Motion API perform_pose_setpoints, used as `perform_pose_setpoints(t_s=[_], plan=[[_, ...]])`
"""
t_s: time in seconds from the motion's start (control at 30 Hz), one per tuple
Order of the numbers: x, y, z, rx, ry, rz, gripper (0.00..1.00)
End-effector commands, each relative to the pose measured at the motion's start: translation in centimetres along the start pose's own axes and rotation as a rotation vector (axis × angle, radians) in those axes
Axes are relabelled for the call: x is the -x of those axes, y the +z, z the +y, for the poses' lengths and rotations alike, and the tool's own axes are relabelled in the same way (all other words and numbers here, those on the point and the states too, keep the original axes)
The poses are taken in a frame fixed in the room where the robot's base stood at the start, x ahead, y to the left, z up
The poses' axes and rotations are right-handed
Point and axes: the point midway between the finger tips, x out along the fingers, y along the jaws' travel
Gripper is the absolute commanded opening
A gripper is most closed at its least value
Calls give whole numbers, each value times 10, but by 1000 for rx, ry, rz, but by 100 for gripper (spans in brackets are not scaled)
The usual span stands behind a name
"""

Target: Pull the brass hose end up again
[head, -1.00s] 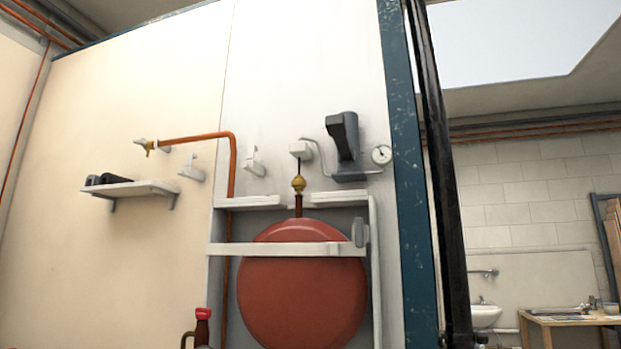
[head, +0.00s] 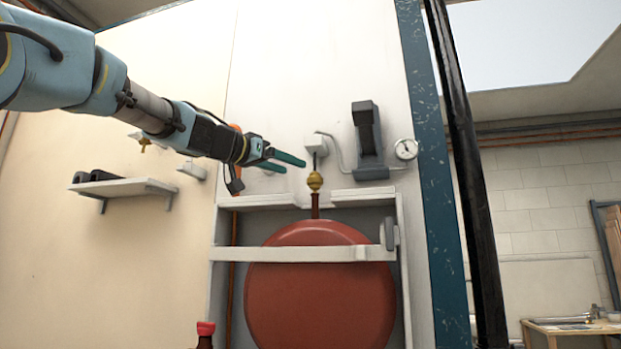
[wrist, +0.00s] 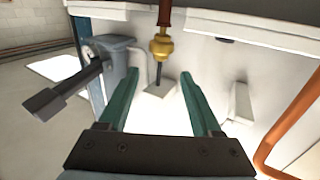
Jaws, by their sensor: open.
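The brass hose end (head: 315,181) sits upright at the top of a brown stem (head: 315,205) above the red round tank (head: 320,285). A thin dark hose rises from it to a white wall box (head: 319,145). My gripper (head: 294,165) has green fingers. It is open and empty, to the left of the hose and slightly above the brass end. In the wrist view, which is upside down, the brass end (wrist: 161,46) lies beyond my fingertips (wrist: 152,84), and the dark hose shows in the gap between the fingers. I see no contact.
A dark bracketed device (head: 368,140) and a round gauge (head: 406,149) are on the wall to the right. A white frame with a crossbar (head: 300,252) surrounds the tank. A shelf (head: 125,187) is at left. An orange pipe (wrist: 290,135) runs near my gripper.

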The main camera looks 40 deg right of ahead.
Motion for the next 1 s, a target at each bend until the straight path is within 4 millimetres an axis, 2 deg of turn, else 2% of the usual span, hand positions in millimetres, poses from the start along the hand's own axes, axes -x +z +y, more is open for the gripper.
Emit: perform_pose_setpoints(t_s=[0.2, 0.5, 0.7, 1.0], plan=[[-34, -5, 0, 6, 4, -3, 66], [-84, -3, 0, 5, 2, -4, 66], [-100, -1, -1, 2, -1, -3, 66], [-102, 2, -1, 1, -3, -3, 66]])
